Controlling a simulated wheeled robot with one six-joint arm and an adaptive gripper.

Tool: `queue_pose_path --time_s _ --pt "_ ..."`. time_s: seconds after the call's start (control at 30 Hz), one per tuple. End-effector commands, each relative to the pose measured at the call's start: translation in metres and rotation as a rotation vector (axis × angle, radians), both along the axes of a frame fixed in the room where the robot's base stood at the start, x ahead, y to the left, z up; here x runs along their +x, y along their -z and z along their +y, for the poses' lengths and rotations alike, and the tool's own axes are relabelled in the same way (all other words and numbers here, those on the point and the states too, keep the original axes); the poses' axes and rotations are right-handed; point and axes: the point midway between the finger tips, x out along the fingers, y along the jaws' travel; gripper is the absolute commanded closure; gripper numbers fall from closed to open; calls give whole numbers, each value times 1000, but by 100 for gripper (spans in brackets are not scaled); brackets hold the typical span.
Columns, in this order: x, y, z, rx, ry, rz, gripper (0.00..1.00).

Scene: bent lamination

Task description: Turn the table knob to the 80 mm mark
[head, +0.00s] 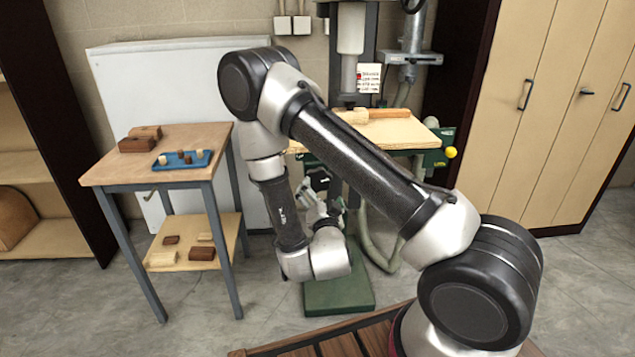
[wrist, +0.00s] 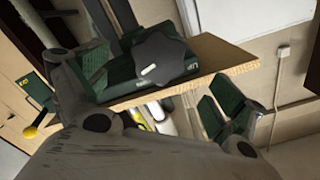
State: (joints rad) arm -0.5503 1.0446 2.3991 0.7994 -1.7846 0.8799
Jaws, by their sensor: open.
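A dark lobed table knob (wrist: 165,58) with a small pale mark near its middle shows in the wrist view, beside the edge of the wooden table board (wrist: 185,92). In the head view the board (head: 395,131) is on the drill press, and the knob cannot be made out there. My gripper (head: 322,205) is under the board in the head view, partly hidden by my arm. In the wrist view my gripper (wrist: 160,92) is open, its fingers apart on either side of the knob's area. I cannot see contact with the knob. No millimetre scale or 80 mm mark is readable.
The green press base (head: 338,290) stands on the floor. A side table (head: 190,176) with wooden blocks and a blue tray (head: 182,160) stands left.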

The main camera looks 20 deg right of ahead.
Motion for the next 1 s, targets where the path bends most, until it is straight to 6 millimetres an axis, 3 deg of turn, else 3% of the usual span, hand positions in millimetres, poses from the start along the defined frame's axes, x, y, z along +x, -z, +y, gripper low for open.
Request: queue_pose_path --time_s 0.17,0.6,0.93,1.0 --pt "10 0 -3 69 2 -17 5" --pt "71 0 -17 64 2 -16 5" --pt "76 0 -18 63 0 -15 5" --pt "76 0 -18 63 0 -15 18"
